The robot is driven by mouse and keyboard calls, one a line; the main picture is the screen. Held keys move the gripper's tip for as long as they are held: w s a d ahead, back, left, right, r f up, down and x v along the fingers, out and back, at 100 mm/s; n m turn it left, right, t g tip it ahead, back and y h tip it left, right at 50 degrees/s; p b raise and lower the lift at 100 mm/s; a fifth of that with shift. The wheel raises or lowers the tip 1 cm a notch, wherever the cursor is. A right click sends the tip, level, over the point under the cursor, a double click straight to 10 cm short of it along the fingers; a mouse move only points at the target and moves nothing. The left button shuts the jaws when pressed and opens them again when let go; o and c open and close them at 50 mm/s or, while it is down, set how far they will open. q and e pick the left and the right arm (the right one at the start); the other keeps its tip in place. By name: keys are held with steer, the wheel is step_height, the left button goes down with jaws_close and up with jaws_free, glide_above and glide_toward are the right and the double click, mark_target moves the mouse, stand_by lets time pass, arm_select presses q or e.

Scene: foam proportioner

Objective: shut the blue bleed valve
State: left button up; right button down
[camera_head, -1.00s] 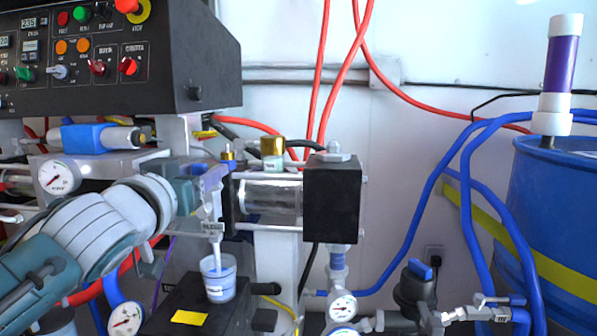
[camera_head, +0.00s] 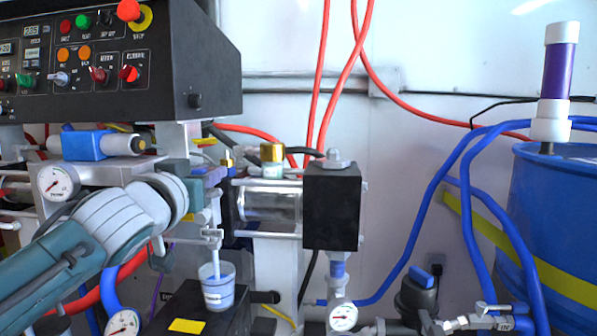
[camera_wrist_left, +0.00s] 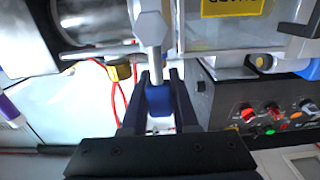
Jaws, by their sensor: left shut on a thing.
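The blue bleed valve's handle (camera_wrist_left: 158,100) sits between the two dark fingers of my left gripper (camera_wrist_left: 163,84) in the left wrist view. A pale hexagonal stem runs up from it. The gripper is shut on this handle. In the head view my left gripper (camera_head: 204,182) is at the left end of the clear cylinder, above the small spout and cup. A blue-violet part (camera_head: 214,177) shows at its tip, but the angle of the valve handle is hard to tell there. My right gripper is not in view.
The black control box (camera_head: 190,60) overhangs just above my left gripper. A white cup (camera_head: 216,287) stands under the spout below it. The clear cylinder (camera_head: 268,205) and black block (camera_head: 332,205) lie to its right. A blue drum (camera_head: 548,215) stands far right.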

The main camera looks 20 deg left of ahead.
arm_select(q)
jaws_close()
stand_by(0.8)
steer(key=shift+d, duration=0.1)
steer(key=shift+w+d+f+m+b, duration=0.25)
steer(key=shift+d+f+m+b, duration=0.7)
steer(key=shift+m, duration=2.1)
steer(key=shift+w+d+f+m+b, duration=0.25)
steer(key=shift+d+f+m+b, duration=0.6)
steer(key=shift+m, duration=2.15)
steer(key=shift+w+d+f+m+b, duration=0.4)
steer(key=shift+d+f+m, duration=0.85)
steer(key=shift+m, duration=1.8)
steer(key=shift+s+a+f, duration=0.15)
steer(key=o, duration=0.8)
jaws_free()
steer(key=shift+s, duration=0.1)
